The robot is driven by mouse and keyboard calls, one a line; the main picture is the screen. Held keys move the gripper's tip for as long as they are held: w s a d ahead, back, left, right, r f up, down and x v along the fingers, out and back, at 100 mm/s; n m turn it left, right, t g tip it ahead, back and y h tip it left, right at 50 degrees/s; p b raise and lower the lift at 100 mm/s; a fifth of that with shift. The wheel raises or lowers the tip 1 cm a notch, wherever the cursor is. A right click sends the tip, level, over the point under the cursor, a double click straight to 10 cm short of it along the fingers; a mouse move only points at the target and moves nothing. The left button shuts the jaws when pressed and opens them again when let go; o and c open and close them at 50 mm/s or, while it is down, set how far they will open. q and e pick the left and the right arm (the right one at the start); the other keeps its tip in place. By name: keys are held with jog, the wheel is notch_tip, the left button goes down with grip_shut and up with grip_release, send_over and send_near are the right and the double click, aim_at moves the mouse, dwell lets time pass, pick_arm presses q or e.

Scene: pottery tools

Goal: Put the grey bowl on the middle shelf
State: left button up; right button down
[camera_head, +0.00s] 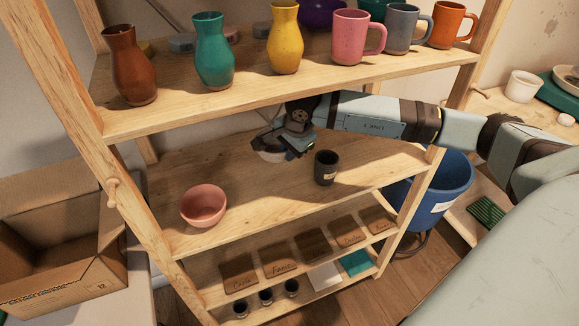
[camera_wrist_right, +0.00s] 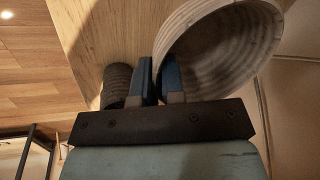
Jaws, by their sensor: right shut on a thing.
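The grey bowl (camera_head: 270,155) is at the back of the middle shelf (camera_head: 250,190), mostly hidden behind my right gripper (camera_head: 291,148) in the head view. In the right wrist view, the bowl (camera_wrist_right: 225,50) fills the upper right, tilted in the picture, with ridged inner walls. My right gripper (camera_wrist_right: 159,72) is shut on the bowl's rim, with the wall between its two blue fingers. I cannot tell whether the bowl touches the shelf. My left gripper is not in view.
A dark cup (camera_head: 326,168) stands on the middle shelf right of the bowl, and a pink bowl (camera_head: 204,205) stands front left. The upper shelf (camera_head: 190,112) with vases and mugs is close above my right arm. Bare board lies between the pink bowl and dark cup.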

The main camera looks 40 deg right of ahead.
jog(key=shift+s+f, duration=0.2)
jog(key=shift+f, duration=0.85)
jog(key=x, duration=0.3)
jog(key=shift+s+f, duration=0.25)
jog(key=shift+f, duration=0.15)
jog(key=shift+w+d+f, duration=0.1)
jog(key=shift+f, duration=0.1)
jog(key=shift+f, duration=0.1)
jog(key=c, duration=1.7)
grip_release()
jog(key=shift+f, duration=0.1)
jog(key=o, duration=0.5)
